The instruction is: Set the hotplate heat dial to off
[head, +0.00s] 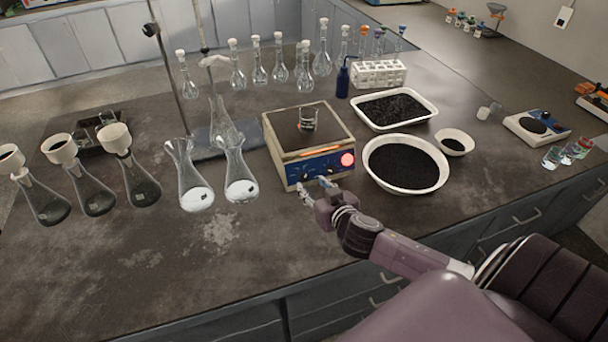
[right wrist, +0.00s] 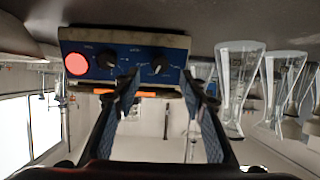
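The hotplate (head: 277,140) stands on the bench with a blue front panel, a glowing red light and a small glass beaker (head: 309,119) on its top. The right wrist view shows the hotplate upside down, with two black dials: one dial (right wrist: 107,59) beside the red light (right wrist: 76,64) and one dial (right wrist: 158,66) farther from it. My right gripper (head: 313,185) is in front of the panel. Its two fingers (right wrist: 161,80) are open, with the farther dial showing between their tips. I cannot tell whether they touch it. My left gripper is not in view.
Two flasks with white contents (head: 241,188) stand left of the hotplate. A round bowl of black grains (head: 442,180) and a rectangular tray (head: 434,109) are at its right. The bench front is clear.

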